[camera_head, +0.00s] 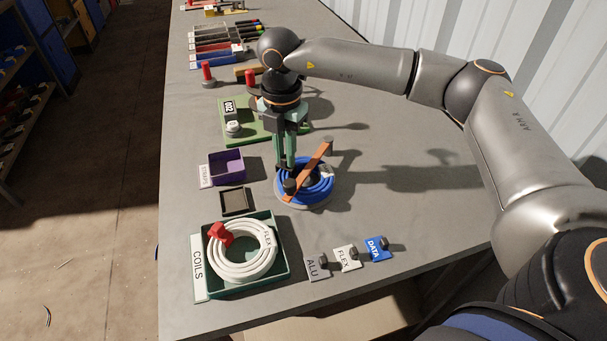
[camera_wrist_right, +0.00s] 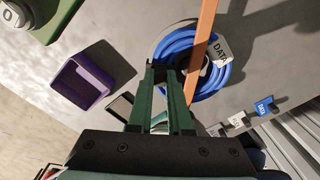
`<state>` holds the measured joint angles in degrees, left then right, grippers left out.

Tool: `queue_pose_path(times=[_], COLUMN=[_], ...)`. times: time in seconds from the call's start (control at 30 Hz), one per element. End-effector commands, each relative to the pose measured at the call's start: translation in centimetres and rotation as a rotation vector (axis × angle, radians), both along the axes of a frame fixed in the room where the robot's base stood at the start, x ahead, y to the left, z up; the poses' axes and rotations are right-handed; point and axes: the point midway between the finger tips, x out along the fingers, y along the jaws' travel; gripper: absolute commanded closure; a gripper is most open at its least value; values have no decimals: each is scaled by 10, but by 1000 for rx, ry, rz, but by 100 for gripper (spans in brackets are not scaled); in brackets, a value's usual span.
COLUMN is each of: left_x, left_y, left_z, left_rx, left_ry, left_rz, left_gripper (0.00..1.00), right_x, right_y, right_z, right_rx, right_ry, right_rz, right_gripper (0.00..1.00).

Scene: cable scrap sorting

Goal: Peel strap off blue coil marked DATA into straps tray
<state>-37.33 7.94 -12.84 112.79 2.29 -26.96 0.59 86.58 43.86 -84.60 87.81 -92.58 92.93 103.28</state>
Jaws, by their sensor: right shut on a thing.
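The blue coil (camera_head: 321,195) lies on a round grey base on the table; it also shows in the wrist view (camera_wrist_right: 178,46), with a white DATA tag (camera_wrist_right: 220,50). A flat orange-brown strap (camera_head: 313,170) slants across the coil, its far end raised; it also shows in the wrist view (camera_wrist_right: 206,35). My right gripper (camera_head: 288,170) points down over the coil's left side, its fingertips (camera_wrist_right: 162,70) shut on a dark part at the strap's near end; the exact contact is partly hidden. The purple straps tray (camera_head: 226,166) stands left of the coil and looks empty. My left gripper is out of view.
A green COILS tray (camera_head: 284,273) holds a white FLEX coil (camera_head: 240,262) with a red clip. ALU (camera_head: 317,268), FLEX (camera_head: 347,259) and blue DATA (camera_head: 377,249) cards lie at the front. A small dark tray (camera_head: 236,203) sits below the straps tray. A green fixture (camera_head: 240,128) stands behind.

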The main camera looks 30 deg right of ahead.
Motion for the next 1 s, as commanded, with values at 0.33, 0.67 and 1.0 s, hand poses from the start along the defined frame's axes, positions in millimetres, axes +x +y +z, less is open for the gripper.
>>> queue_pose_path(times=[0.33,0.67,1.0], left_x=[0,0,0], left_y=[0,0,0], left_z=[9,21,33], left_rx=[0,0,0], left_ry=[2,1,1], left_rz=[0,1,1], left_gripper=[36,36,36], right_x=[0,0,0], right_y=[0,0,0], right_z=[13,30,47], right_rx=[1,0,1], right_ry=[-1,0,-1], right_rz=[0,0,0], right_gripper=[100,100,100])
